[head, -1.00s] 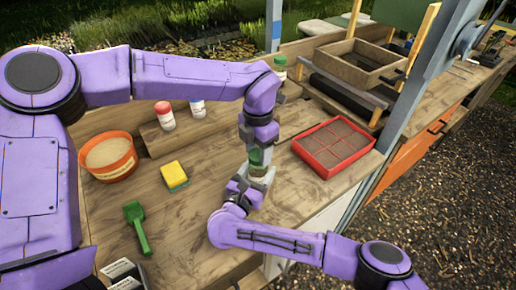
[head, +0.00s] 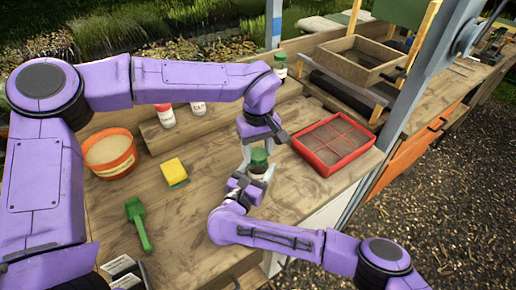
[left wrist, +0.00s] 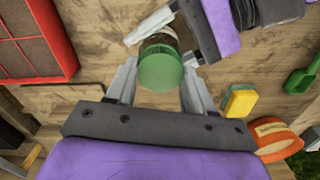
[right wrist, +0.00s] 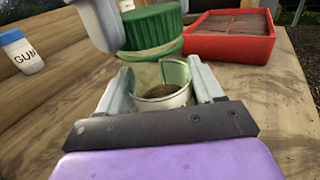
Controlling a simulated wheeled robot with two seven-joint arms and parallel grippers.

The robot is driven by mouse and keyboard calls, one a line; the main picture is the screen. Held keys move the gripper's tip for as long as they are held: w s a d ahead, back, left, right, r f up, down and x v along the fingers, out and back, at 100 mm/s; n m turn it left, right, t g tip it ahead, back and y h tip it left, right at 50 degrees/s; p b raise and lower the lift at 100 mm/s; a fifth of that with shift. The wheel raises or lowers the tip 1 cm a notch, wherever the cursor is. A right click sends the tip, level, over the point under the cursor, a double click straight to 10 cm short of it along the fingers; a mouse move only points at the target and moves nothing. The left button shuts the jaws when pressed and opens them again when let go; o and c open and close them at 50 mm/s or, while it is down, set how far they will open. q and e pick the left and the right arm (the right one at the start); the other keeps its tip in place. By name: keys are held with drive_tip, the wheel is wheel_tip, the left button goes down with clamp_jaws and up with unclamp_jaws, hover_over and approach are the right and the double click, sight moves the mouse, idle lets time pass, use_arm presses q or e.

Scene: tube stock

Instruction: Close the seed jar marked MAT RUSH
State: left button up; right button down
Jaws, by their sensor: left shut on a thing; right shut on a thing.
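My left gripper (head: 257,155) is shut on a green ribbed lid (head: 259,160), which shows from above in the left wrist view (left wrist: 160,68). My right gripper (right wrist: 165,85) is shut on a small clear jar (right wrist: 163,97) with brown contents. Its mouth is open toward the right wrist camera. In that view the lid (right wrist: 152,28) is above and beyond the jar mouth, apparently apart from it. In the head view the jar is mostly hidden under the lid and between the fingers. I cannot read its marking.
A red seed tray (head: 335,143) lies right of the grippers. A yellow sponge (head: 173,172), green scoop (head: 138,222) and orange pot (head: 110,154) are at left. Behind stand a red-lidded jar (head: 164,116), a jar marked GUM (right wrist: 22,50) and a green-lidded jar (head: 280,66).

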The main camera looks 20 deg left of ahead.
use_arm(q)
drive_tip(key=m, duration=1.1)
drive_tip(key=o, duration=1)
drive_tip(key=shift+c, duration=0.4)
